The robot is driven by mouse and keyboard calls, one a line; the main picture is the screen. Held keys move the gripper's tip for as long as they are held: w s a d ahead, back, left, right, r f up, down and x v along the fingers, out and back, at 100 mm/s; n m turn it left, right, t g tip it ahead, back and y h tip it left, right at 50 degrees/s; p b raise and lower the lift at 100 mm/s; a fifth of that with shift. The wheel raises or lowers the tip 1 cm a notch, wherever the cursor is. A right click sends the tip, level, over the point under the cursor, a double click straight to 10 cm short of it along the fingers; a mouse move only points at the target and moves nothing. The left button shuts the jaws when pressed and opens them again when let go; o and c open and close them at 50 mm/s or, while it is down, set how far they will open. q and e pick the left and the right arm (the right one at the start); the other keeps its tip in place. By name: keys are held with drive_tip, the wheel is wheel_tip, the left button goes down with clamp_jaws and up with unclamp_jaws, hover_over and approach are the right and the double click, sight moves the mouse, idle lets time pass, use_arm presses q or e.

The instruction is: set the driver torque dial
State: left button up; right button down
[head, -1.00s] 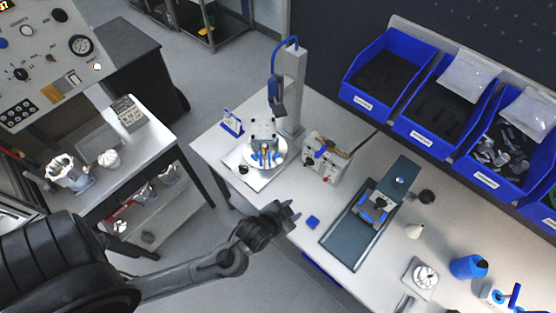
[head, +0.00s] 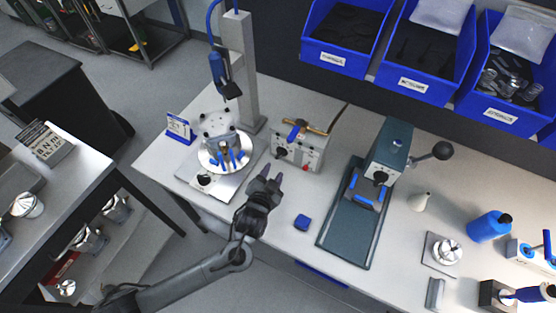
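A blue and black driver (head: 219,72) hangs from a grey post at the back left of the bench. A light grey control box (head: 302,152) stands right of the post, with dark knobs, a red button and a brass-coloured bar with a blue part on top. Which knob is the torque dial is too small to tell. My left gripper (head: 271,176) is in front of the box at its lower left, apart from its face. Its two dark fingertips are spread with nothing between them. My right gripper is not in view.
Left of the gripper, a round plate (head: 207,160) holds a metal housing with blue clamps. A green-grey press (head: 380,175) stands to the right. Blue bins (head: 345,62) line the back.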

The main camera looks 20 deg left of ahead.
sight(279, 157)
use_arm(q)
drive_tip(key=b+x, duration=0.1)
drive_tip(key=x, duration=0.7)
drive_tip(key=shift+w+a+f, duration=0.1)
drive_tip(key=shift+w+f, duration=0.05)
drive_tip(key=shift+w, duration=0.1)
drive_tip(key=shift+c, duration=0.3)
clamp_jaws()
